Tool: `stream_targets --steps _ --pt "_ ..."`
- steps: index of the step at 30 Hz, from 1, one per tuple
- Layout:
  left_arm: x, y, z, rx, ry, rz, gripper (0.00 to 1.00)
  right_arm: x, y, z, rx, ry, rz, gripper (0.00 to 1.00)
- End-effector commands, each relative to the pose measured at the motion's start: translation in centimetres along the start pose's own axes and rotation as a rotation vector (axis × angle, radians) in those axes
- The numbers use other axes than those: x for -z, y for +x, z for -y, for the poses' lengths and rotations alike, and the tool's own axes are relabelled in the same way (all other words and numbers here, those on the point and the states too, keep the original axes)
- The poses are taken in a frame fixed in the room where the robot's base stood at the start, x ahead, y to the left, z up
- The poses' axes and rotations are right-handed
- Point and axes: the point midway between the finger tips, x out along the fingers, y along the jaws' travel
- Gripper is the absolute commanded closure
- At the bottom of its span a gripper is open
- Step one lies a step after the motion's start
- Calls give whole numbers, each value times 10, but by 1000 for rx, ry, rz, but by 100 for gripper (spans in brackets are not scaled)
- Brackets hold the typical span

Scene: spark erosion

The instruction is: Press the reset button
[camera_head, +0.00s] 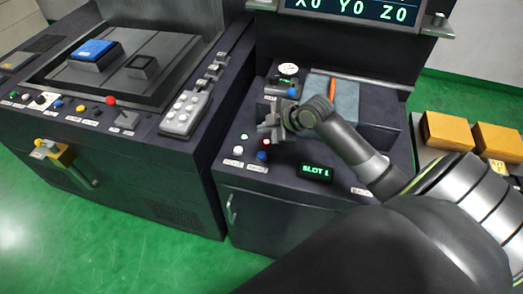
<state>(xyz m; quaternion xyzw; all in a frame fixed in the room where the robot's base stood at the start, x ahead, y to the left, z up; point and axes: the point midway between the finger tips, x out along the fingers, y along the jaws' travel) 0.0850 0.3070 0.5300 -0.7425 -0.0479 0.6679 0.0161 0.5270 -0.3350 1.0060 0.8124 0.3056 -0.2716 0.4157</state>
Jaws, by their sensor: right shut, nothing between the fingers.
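My right gripper (271,126) is shut and empty. It hangs over the button cluster at the front left of the right-hand cabinet. Near it are a white button (238,150), a blue button (262,155), a green button (244,136) and a red one (266,141) close to the fingertips. The labels are too small to read, so I cannot tell which is the reset button. I cannot tell whether the fingers touch any button. My left gripper is out of view.
A "SLOT 1" display (315,173) is right of the buttons. Behind my gripper are a dial gauge (288,70) and an orange-handled tool (332,90) on a grey cloth (345,97). The left machine (150,170) has its own buttons. Orange blocks (447,131) lie at right.

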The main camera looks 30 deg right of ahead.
Motion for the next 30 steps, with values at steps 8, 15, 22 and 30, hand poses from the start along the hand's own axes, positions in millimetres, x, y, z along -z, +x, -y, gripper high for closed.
stream_targets --steps 8,15,22,30 --pt "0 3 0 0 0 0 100 -2 2 2 1 2 1 100" --pt "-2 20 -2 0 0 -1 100 -11 15 12 1 3 1 100" --pt "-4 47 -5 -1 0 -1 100 -26 36 27 1 4 2 100" --pt "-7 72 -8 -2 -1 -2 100 -42 58 43 1 4 2 100"
